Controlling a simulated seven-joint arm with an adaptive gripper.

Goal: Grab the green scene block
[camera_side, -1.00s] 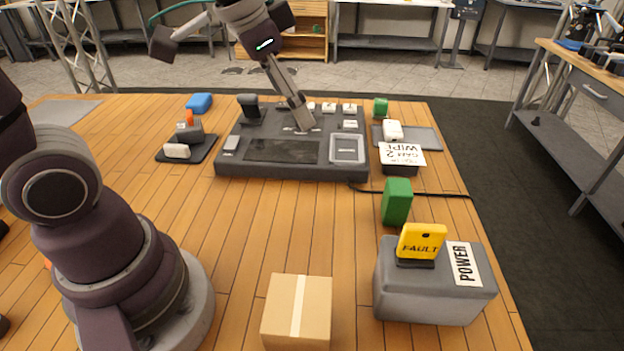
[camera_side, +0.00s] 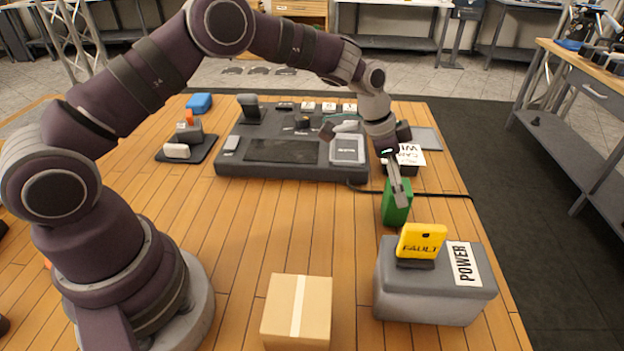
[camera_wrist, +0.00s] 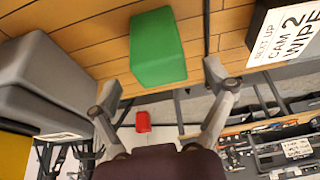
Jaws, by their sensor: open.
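A green block (camera_side: 392,214) stands upright on the wooden table behind the grey POWER box. My gripper (camera_side: 398,190) is right at this block in the side view, with a finger in front of its upper part. In the wrist view the green block (camera_wrist: 157,48) lies ahead of the gap between the open fingers of my gripper (camera_wrist: 162,88). Nothing is held, and I cannot tell whether a finger touches the block.
The grey POWER box (camera_side: 425,301) with a yellow FAULT block (camera_side: 421,240) stands just in front. A dark console (camera_side: 285,165) and a box with a white WIPE label (camera_side: 410,157) lie behind. A cardboard box (camera_side: 297,312) stands front centre. Table left of the block is clear.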

